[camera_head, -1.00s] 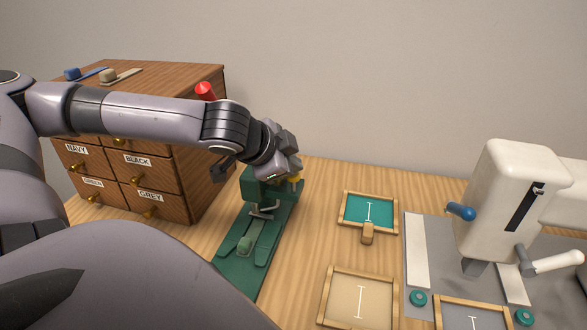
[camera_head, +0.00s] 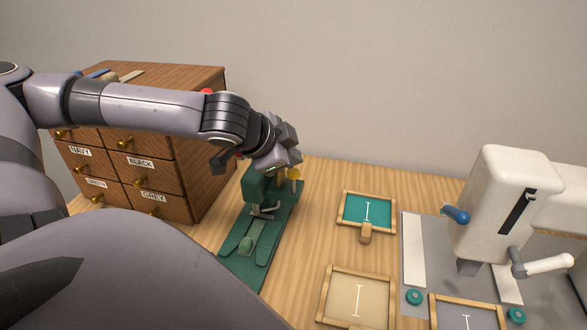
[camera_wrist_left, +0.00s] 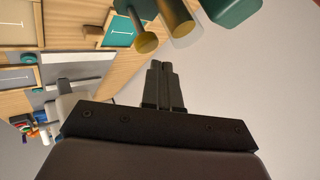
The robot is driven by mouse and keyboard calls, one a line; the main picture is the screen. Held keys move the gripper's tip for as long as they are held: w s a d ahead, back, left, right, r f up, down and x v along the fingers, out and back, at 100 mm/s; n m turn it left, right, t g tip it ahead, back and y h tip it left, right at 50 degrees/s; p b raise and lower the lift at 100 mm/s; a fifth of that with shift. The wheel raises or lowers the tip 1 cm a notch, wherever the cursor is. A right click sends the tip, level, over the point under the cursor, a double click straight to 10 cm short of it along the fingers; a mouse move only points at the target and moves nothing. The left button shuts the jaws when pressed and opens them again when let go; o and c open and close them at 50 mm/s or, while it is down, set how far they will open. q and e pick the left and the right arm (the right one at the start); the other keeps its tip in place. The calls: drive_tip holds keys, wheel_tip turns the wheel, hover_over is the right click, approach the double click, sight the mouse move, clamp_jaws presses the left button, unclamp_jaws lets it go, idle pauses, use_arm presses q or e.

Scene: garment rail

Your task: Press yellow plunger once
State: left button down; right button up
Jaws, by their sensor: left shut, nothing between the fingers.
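The yellow plunger (camera_head: 293,174) stands at the back right of the green press (camera_head: 262,205) on the table. Its round yellow top shows just below and right of my left gripper (camera_head: 284,158). In the left wrist view, my left gripper (camera_wrist_left: 160,68) has its fingers together with nothing between them. Two yellow-gold round-ended posts (camera_wrist_left: 180,25) show beyond the fingertips, near a green body; I cannot tell for certain which is the plunger. The fingertips look apart from them. My right gripper is not seen.
A wooden drawer cabinet (camera_head: 190,135) with labelled drawers stands left of the press, partly behind my left arm. A green tray (camera_head: 367,212) and a beige tray (camera_head: 357,297) lie to the right. A white machine (camera_head: 500,205) with handles stands farther right.

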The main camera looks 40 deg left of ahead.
sight(291, 174)
use_arm(q)
drive_tip(key=shift+r, duration=0.1)
wheel_tip(291, 174, up, 5)
drive_tip(key=p, duration=0.5)
idle(0.7)
